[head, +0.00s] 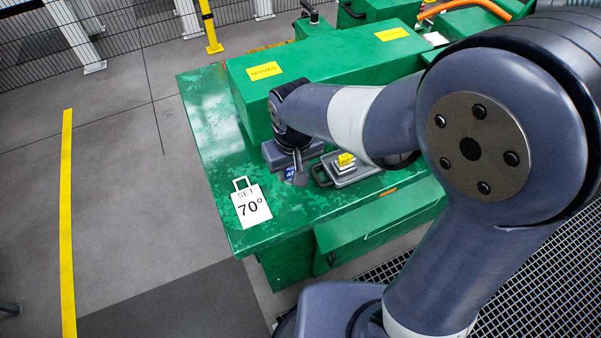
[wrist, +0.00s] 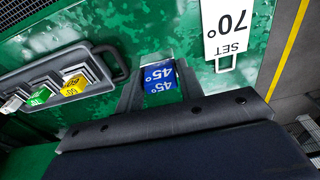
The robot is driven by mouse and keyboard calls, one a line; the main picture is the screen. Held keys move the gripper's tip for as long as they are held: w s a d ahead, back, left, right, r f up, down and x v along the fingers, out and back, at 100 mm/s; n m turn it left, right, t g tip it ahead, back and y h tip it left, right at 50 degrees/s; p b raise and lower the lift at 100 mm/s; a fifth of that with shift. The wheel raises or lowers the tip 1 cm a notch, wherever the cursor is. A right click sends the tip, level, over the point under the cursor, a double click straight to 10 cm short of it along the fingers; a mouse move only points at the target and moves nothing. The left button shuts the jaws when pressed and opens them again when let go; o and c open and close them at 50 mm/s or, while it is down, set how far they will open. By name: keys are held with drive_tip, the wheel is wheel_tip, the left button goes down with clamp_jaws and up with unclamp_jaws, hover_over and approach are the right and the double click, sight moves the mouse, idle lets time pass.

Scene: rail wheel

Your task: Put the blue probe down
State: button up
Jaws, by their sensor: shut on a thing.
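The blue probe (wrist: 159,78), a small block marked 45°, sits between the two fingers of my gripper (wrist: 158,88) in the wrist view. My gripper is shut on it. In the head view, a little of the blue probe (head: 289,173) shows beside my gripper (head: 296,175), low over the green bench top (head: 225,190). I cannot tell whether the probe touches the bench. The grey tray (head: 364,175) lies just right of my gripper in the head view and left of it in the wrist view (wrist: 52,62).
The tray holds a yellow probe (wrist: 75,84), a green probe (wrist: 40,96) and a white one (wrist: 12,104). A white "SET 70°" tag (head: 251,206) lies near the bench's left edge. A long green block (head: 320,70) stands behind. Bare bench shows around the tag.

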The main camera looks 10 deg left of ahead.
drive_tip(key=shift+f, duration=2.4)
drive_tip(key=shift+f, duration=0.15)
drive_tip(key=o, duration=1.1)
drive_tip(key=shift+r, duration=0.6)
drive_tip(key=r, duration=0.7)
drive_tip(key=s+r, duration=0.1)
drive_tip(key=r, duration=0.3)
drive_tip(key=shift+s+d, duration=0.1)
drive_tip(key=shift+d, duration=0.3)
